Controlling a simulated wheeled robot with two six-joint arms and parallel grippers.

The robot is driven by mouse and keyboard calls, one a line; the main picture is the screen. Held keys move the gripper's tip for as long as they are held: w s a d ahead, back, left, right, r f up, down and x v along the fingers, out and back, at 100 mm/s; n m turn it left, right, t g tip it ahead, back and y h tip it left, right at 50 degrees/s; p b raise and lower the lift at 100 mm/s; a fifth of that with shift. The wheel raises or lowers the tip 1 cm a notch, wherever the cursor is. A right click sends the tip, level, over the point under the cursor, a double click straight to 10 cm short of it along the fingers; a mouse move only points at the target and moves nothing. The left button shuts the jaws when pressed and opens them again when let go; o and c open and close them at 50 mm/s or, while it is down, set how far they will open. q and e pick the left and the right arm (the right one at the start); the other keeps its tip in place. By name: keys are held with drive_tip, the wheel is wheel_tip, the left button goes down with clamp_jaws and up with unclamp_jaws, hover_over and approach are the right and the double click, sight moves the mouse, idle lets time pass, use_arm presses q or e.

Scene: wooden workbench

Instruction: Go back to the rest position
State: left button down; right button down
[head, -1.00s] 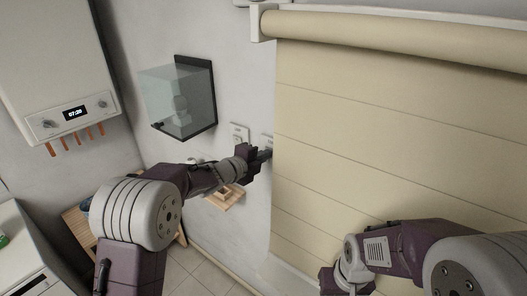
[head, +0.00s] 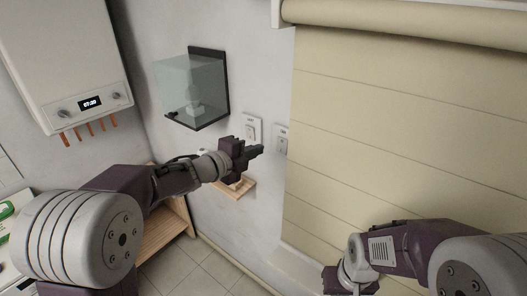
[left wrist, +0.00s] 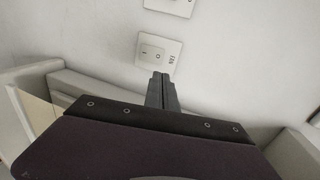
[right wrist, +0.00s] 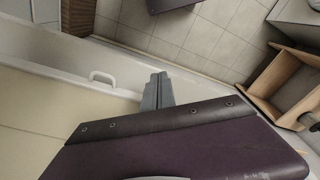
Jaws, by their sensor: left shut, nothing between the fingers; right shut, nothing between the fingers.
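My left gripper (head: 256,152) is in the middle of the head view, in front of the wall and just below two wall switches. Its fingers are shut and empty, and they also show in the left wrist view (left wrist: 162,92). My right gripper is cut off at the bottom of the head view; its shut, empty fingers show in the right wrist view (right wrist: 157,91) above a pale ledge and the floor. One switch (head: 252,129) is left of the other switch (head: 282,139). In the left wrist view a switch plate (left wrist: 158,53) lies beyond the fingertips, apart from them.
A cream blind (head: 390,130) covers the right side. A glass-fronted box (head: 194,90) and a boiler (head: 65,60) hang on the wall. A small wooden shelf (head: 236,190) is below the left gripper. A wooden unit (right wrist: 290,85) stands on the tiled floor.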

use_arm(q)
drive_tip(key=s+a+f+n+g+y, duration=0.4)
drive_tip(key=s+a+f+n+y, duration=0.5)
drive_tip(key=s+a+f+n, duration=0.7)
drive_tip(key=s+d+f+n+g, duration=0.1)
drive_tip(key=s+f+n+g, duration=0.6)
drive_tip(key=s, duration=0.6)
drive_tip(key=f+n, duration=0.1)
drive_tip(key=n, duration=0.1)
drive_tip(key=shift+d+n, duration=0.2)
drive_tip(key=shift+n, duration=0.1)
drive_tip(key=shift+s+f, duration=0.1)
